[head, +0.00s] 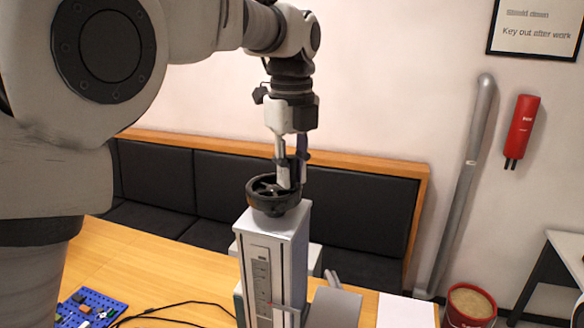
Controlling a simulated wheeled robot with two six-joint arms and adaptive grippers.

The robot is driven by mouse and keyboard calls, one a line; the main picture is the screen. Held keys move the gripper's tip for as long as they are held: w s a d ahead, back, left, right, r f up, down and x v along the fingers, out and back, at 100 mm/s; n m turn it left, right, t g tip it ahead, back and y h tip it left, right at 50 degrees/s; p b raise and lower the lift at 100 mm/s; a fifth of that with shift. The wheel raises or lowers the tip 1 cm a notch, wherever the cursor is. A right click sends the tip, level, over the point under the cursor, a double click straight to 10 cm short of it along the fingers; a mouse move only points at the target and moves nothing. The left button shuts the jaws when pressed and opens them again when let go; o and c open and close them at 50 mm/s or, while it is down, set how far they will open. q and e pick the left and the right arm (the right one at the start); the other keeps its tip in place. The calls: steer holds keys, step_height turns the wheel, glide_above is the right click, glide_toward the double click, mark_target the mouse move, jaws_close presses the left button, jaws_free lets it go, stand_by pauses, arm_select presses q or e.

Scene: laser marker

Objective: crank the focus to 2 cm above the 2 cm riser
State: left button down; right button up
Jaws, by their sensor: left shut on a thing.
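A black handwheel (265,200) sits on top of the tall grey column (298,240) of the laser marker. My left gripper (291,180) points down from above and is shut on the handwheel at its right part. The column's front carries a dark strip with a scale (261,275), too small to read. A thin red mark (285,307) shows low on the column. A grey plate (334,306) stands at the column's lower right. The riser cannot be made out. My right gripper is not in view.
The wooden table (150,265) holds a blue pegboard (92,308) with small parts and a black cable (180,306). A white sheet (405,312) lies at right. A black padded bench (350,205) stands behind. A red bucket (470,303) stands at far right.

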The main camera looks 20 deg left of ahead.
arm_select(q)
steer(key=shift+s+m, duration=0.15)
steer(key=shift+m, duration=0.35)
steer(key=c, duration=1)
jaws_free()
steer(key=shift+s, duration=0.1)
steer(key=shift+c, duration=0.2)
steer(key=shift+r, duration=0.1)
step_height(320, 180, up, 12)
steer(key=shift+f, duration=0.1)
